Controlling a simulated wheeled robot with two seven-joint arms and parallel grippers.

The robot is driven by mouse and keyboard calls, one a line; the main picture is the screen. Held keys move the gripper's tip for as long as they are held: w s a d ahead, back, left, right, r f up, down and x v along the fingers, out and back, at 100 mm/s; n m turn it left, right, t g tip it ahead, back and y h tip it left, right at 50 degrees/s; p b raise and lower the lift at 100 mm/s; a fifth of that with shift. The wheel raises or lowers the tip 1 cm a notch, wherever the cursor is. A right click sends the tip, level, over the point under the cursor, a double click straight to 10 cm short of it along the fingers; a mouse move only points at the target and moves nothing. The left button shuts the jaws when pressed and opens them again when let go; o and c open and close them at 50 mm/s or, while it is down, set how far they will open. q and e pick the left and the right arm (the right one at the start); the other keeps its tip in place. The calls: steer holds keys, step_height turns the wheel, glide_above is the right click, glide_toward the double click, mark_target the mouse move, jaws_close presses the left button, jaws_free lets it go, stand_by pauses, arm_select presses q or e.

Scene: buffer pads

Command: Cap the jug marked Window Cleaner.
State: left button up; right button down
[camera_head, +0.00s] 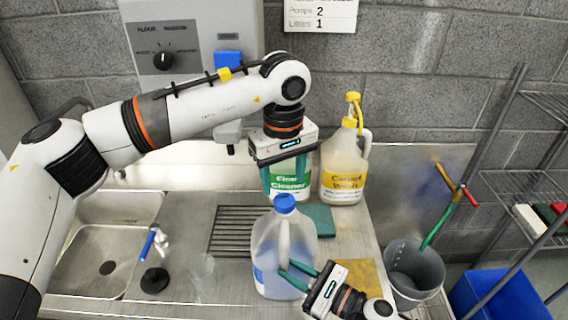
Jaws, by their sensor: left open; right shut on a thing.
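A clear jug (268,247) with bluish liquid stands upright at the counter's front middle. Its blue label (258,275) is mostly turned away and I cannot read it. A blue cap (285,203) sits at the top of its neck; I cannot tell whether it is tight. My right gripper (283,271) is shut on the jug's handle from the lower right. My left gripper (285,177) is open and points down behind and above the blue cap, apart from it, with its fingers in front of the Floor Cleaner jug (290,186).
A Carpet Wash jug (343,180) with a yellow top stands at the back right. A teal pad (320,219) and a yellow pad (366,276) lie on the counter. A sink (95,235) and a clear cup (202,272) are at left. A grey bucket (413,270) is at right.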

arm_select(q)
steer(key=n, duration=0.6)
steer(key=shift+r, duration=0.2)
steer(key=n, duration=0.4)
steer(key=shift+r, duration=0.1)
steer(key=n, duration=0.4)
steer(key=shift+r, duration=0.1)
steer(key=n, duration=0.6)
steer(key=shift+r, duration=0.2)
steer(key=n, duration=0.5)
steer(key=shift+w+r+n, duration=0.1)
steer(key=shift+r+n, duration=0.05)
steer(key=shift+n, duration=0.25)
steer(key=n, duration=0.4)
steer(key=shift+r, duration=0.1)
steer(key=n, duration=0.5)
steer(key=shift+r+n, duration=0.15)
steer(key=shift+n, duration=0.15)
steer(key=n, duration=0.4)
steer(key=shift+d+r, duration=0.1)
steer(key=shift+r, duration=0.05)
